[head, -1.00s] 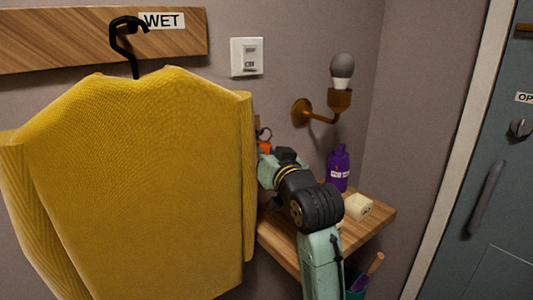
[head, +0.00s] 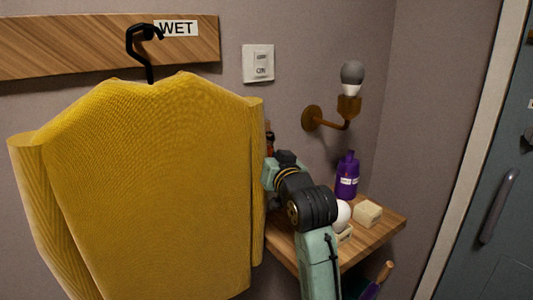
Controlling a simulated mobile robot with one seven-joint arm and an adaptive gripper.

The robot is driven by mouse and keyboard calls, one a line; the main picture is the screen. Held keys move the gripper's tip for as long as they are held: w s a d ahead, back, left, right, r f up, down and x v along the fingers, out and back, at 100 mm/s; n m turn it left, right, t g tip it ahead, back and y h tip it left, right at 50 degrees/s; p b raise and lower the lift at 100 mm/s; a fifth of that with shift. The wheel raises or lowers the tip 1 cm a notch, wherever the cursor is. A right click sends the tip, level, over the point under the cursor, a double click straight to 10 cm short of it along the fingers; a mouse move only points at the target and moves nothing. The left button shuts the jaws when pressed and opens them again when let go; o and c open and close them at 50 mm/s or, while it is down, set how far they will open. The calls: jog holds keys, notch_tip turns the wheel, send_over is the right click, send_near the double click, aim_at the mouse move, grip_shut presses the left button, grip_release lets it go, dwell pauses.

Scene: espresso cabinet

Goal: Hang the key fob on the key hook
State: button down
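The yellow coat (head: 150,190) hangs from a black hook on the left and covers the wall behind its right edge. My gripper (head: 269,171) is at the end of my arm, close beside that edge. Its fingers are hidden by the coat and my own wrist, so I cannot see whether they are open or shut. A small reddish-brown and dark thing (head: 269,140) shows just above my gripper at the coat's edge. It may be part of the key fob or the key hook; I cannot tell which, nor whether they touch.
A wooden shelf (head: 378,236) stands right of my arm with a purple bottle (head: 347,178), a cream block (head: 368,213) and a round white thing (head: 343,214). A wall lamp (head: 349,103) and a switch (head: 258,63) are above. A grey door (head: 505,190) is far right.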

jog(key=shift+w+a+f, duration=0.2)
jog(key=shift+a, duration=0.15)
jog(key=c, duration=1.6)
grip_release()
jog(key=shift+c, duration=0.2)
jog(key=shift+o, duration=1.4)
jog(key=shift+w+a+f, duration=0.2)
jog(key=shift+o, duration=0.8)
jog(key=shift+d+f, duration=0.1)
